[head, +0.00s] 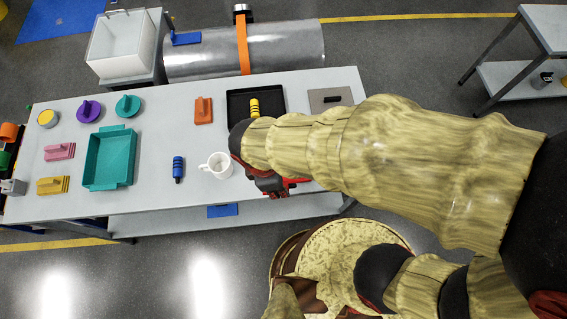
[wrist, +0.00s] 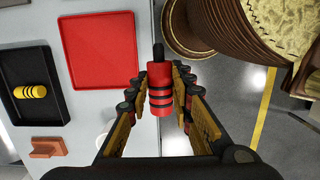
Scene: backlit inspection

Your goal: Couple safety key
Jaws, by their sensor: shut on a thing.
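My gripper (wrist: 161,82) is shut on a red cylinder with black bands (wrist: 159,76), which has a thin black tip at its far end. I take this to be the key. It is held near the table's edge, and its height above the table is unclear. In the head view my gripper (head: 270,187) is low, at the table's front, partly covered by my arm. A red square tray (wrist: 101,50) lies to its left in the wrist view. A grey plate with a dark slot (head: 322,103) lies at the table's back right.
A black tray (head: 235,99) holds a yellow banded cylinder (head: 254,108). A teal tray (head: 127,158) and several coloured pieces are further left.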

